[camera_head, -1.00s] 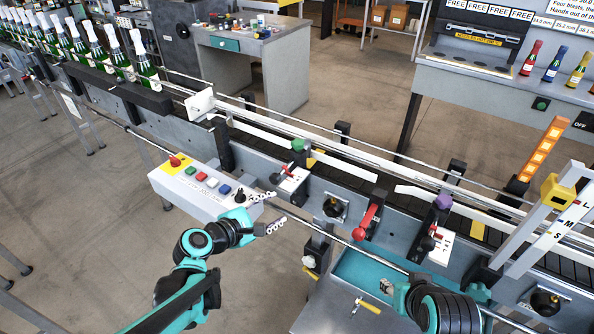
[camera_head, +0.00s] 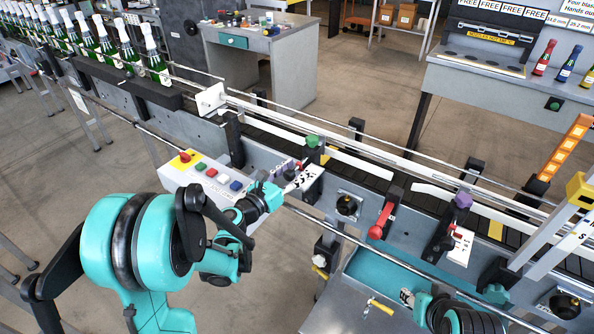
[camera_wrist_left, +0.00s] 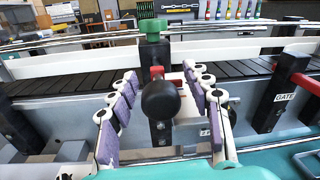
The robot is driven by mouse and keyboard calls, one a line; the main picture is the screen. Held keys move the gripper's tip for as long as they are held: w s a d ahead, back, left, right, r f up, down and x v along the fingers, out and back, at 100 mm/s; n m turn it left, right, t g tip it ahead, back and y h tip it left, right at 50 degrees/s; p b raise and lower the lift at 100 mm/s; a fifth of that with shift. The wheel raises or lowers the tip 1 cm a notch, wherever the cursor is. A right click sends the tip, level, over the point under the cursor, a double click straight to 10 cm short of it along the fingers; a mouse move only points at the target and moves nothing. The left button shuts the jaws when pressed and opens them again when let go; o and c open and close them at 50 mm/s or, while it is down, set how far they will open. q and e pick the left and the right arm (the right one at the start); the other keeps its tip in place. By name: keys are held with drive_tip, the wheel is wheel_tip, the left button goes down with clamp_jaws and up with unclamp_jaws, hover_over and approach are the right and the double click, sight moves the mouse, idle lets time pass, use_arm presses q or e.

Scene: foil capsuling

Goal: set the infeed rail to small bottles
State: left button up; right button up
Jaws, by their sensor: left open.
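The infeed rail (camera_head: 260,128) is a long pale bar along the dark conveyor. A green-topped post (camera_head: 312,141) stands at it, and the green knob (camera_wrist_left: 153,28) also shows in the left wrist view. Below the post is a white plate (camera_head: 312,180) with black marks. In the left wrist view a lever with a black ball knob (camera_wrist_left: 160,99) and a red part behind it points towards me. My left gripper (camera_head: 291,179) is open at this lever. Its purple-padded fingers stand either side of the knob, with gaps visible. My right gripper (camera_head: 408,297) is partly hidden at the bottom.
A control box (camera_head: 205,182) with coloured buttons is left of my left gripper. A red lever (camera_head: 381,221) and a purple-topped post (camera_head: 462,200) stand further right along the conveyor. Several green bottles (camera_head: 100,50) line up at upper left. A long rod (camera_head: 345,236) runs in front of the conveyor.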

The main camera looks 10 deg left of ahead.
use_arm(q)
drive_tip(key=shift+w+d, duration=0.15)
drive_tip(key=shift+w, duration=0.15)
clamp_jaws()
drive_tip(key=shift+w+d, duration=0.2)
drive_tip(key=shift+w, duration=0.35)
unclamp_jaws()
